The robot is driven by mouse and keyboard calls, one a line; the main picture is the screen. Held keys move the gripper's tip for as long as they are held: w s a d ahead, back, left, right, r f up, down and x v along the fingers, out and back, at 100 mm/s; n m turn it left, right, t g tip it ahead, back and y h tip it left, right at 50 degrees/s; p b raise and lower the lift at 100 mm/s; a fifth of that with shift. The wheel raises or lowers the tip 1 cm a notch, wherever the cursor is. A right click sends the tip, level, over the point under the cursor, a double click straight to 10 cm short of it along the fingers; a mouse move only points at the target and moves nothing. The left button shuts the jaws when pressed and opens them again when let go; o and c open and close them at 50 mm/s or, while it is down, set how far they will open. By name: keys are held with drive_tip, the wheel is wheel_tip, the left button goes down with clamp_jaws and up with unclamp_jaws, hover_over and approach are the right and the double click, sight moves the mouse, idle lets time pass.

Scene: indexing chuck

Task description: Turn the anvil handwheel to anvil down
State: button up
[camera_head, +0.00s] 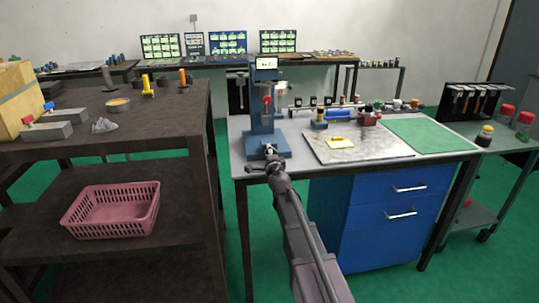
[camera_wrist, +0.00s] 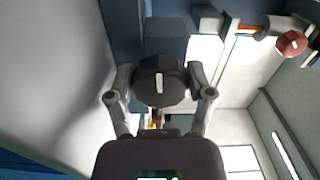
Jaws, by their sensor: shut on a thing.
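A blue press (camera_head: 265,125) stands on the left end of the grey bench. My gripper (camera_head: 270,152) is at the front of the press's base. In the wrist view, my gripper (camera_wrist: 159,78) is shut on a dark, round, faceted handwheel (camera_wrist: 158,92), one finger on each side. A short white mark on the handwheel's face stands about upright in that view. The handwheel is hidden behind my gripper in the head view. A red ball knob on a lever (camera_wrist: 291,43) shows at the upper right of the wrist view.
A metal plate (camera_head: 375,153) with a yellow block (camera_head: 340,142) lies right of the press, then a green mat (camera_head: 428,136). Blue drawers (camera_head: 395,210) are below the bench. A dark shelf (camera_head: 150,125) with a pink basket (camera_head: 112,209) stands at left.

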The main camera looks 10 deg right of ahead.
drive_tip(key=n, duration=0.4)
drive_tip(key=shift+w+d+f+n, duration=0.1)
drive_tip(key=shift+w+n, duration=0.05)
drive_tip(key=shift+n, duration=0.25)
drive_tip(key=n, duration=0.3)
drive_tip(key=shift+n, duration=0.3)
drive_tip(key=n, duration=0.4)
drive_tip(key=shift+d+f, duration=0.1)
drive_tip(key=n, duration=0.5)
drive_tip(key=shift+d, duration=0.1)
drive_tip(key=n, duration=0.4)
drive_tip(key=shift+n, duration=0.3)
drive_tip(key=n, duration=0.4)
drive_tip(key=shift+d, duration=0.1)
drive_tip(key=n, duration=0.8)
drive_tip(key=shift+r+n, duration=0.2)
drive_tip(key=shift+n, duration=0.1)
drive_tip(key=n, duration=0.4)
drive_tip(key=shift+r+n, duration=0.1)
drive_tip(key=shift+n, duration=0.2)
drive_tip(key=n, duration=0.4)
drive_tip(key=shift+n, duration=0.3)
drive_tip(key=n, duration=0.4)
drive_tip(key=shift+r, duration=0.1)
drive_tip(key=n, duration=0.5)
drive_tip(key=shift+n+p, duration=0.3)
